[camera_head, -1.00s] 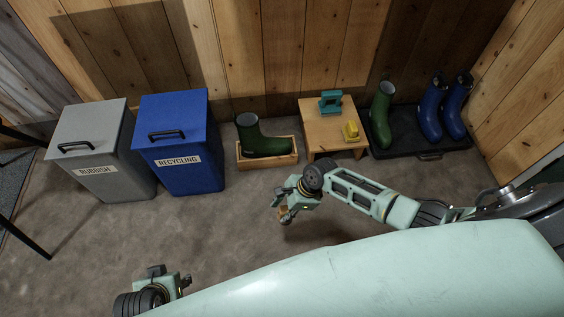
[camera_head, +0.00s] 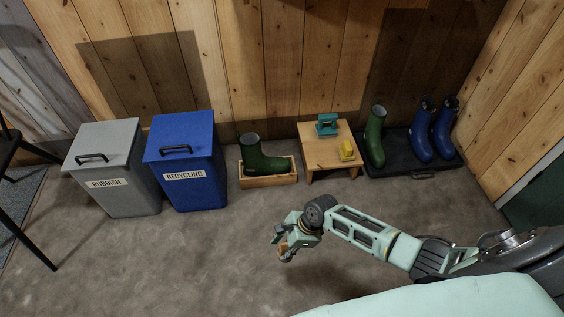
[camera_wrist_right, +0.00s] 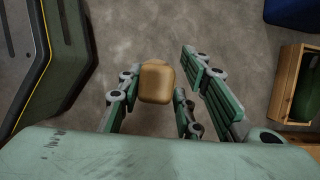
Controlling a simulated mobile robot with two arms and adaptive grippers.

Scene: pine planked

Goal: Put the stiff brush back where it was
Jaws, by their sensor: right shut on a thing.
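My right gripper (camera_head: 285,249) is held out over the open floor, in front of the wooden tray and small table. It is shut on a tan, rounded block, which I take to be the stiff brush (camera_wrist_right: 156,82). In the right wrist view the block sits between the fingers, seen end-on; any bristles are hidden. In the head view only a small tan part shows at the fingertips. My left gripper is out of view.
A wooden tray (camera_head: 284,180) holds a green boot (camera_head: 262,157). A small table (camera_head: 316,155) bears a teal item (camera_head: 327,125) and a yellow one (camera_head: 347,150). A dark mat (camera_head: 397,168) holds one green and two blue boots. Grey (camera_head: 115,165) and blue (camera_head: 185,158) bins stand left.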

